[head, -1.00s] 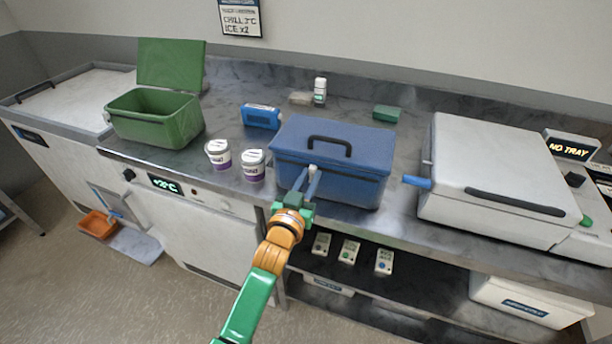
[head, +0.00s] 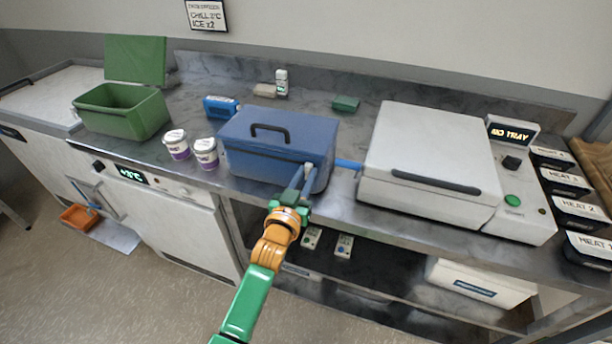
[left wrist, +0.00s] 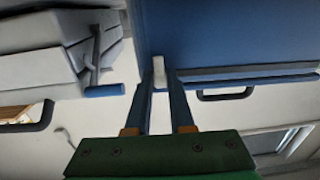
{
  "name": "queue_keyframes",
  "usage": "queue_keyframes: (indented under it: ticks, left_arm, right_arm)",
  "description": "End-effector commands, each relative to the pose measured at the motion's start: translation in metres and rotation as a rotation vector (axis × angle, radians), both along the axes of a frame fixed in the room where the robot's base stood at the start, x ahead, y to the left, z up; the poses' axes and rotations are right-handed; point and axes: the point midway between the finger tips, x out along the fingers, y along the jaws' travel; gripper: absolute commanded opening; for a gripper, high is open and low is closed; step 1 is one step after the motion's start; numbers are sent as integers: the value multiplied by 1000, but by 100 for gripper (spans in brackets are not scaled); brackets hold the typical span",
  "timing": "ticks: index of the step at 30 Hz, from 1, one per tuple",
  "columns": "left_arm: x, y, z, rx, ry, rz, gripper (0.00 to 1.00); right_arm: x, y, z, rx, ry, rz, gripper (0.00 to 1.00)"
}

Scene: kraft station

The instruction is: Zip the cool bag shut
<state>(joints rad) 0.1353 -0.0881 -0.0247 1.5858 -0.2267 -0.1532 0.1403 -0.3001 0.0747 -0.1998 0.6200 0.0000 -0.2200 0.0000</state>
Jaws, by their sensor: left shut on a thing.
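The blue cool bag (head: 255,155) stands on the steel counter with its lid down and a dark handle on top. My left gripper (head: 307,172) is at the bag's front face, near its right front corner just below the lid edge. It is shut on the pale zip pull (head: 309,166). The left wrist view shows the zip pull (left wrist: 159,70) between the two fingertips (left wrist: 161,88), against the bag's blue side (left wrist: 225,35). My right gripper is not in view.
Two white tubs (head: 205,153) and a blue pack (head: 221,106) stand left. An open green box (head: 122,112) is further left.

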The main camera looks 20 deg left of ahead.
Motion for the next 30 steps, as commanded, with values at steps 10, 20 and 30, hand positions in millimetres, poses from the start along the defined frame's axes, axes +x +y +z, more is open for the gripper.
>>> queue_keyframes:
  ticks: [10,20,30]
  left_arm:
    - [0,0,-1,0,1,0,52]
    - [-17,0,-2,0,1,1,52]
    - [-70,0,-1,0,1,0,52]
  right_arm:
    - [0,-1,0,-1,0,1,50]
    - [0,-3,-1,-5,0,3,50]
    - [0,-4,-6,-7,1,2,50]
